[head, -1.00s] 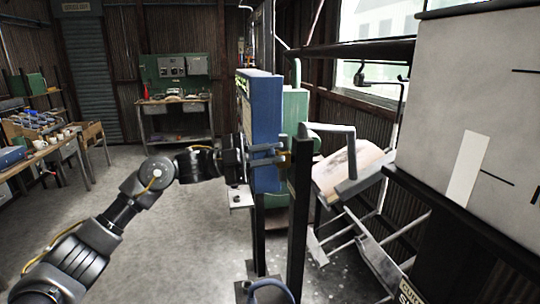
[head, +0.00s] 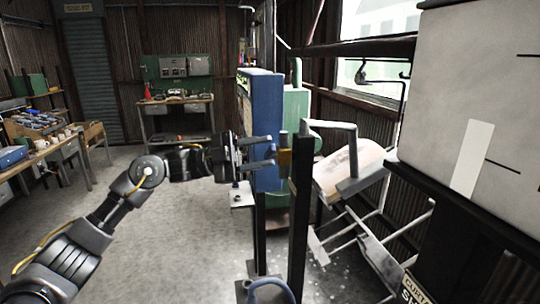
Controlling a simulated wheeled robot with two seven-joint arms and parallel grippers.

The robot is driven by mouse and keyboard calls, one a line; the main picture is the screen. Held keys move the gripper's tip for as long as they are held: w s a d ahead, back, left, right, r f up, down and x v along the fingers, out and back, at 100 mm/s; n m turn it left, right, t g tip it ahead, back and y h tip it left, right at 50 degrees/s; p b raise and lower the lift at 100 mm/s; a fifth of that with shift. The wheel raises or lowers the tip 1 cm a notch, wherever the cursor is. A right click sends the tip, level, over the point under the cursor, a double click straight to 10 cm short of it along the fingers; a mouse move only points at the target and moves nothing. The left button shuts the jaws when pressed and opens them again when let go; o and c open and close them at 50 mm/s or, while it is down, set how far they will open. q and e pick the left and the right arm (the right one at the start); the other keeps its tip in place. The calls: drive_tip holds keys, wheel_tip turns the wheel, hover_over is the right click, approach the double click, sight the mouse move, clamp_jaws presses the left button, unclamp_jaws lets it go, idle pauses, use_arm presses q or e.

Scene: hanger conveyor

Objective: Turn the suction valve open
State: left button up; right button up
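My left gripper (head: 268,156) reaches in from the left in front of a blue box. Its two fingers are apart, one above the other, with nothing seen between them. A small brass-coloured piece (head: 285,163) with a grey upright part above it sits beside the dark post, just right of the fingertips. It looks like the suction valve, but it is small and I cannot read its setting. A gap seems to show between the fingertips and it. My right gripper is not in view.
The blue box (head: 266,108) stands close behind the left gripper. A dark post (head: 300,215) rises to the right of it. A large pale panel (head: 470,90) fills the right side. A workbench (head: 180,103) stands at the back; the floor (head: 160,225) between is open.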

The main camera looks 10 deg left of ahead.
use_arm(q)
drive_tip(key=b+v, duration=0.2)
drive_tip(key=v, duration=0.6)
drive_tip(key=shift+a, duration=0.15)
drive_tip(key=shift+s, duration=0.1)
drive_tip(key=shift+c, duration=0.5)
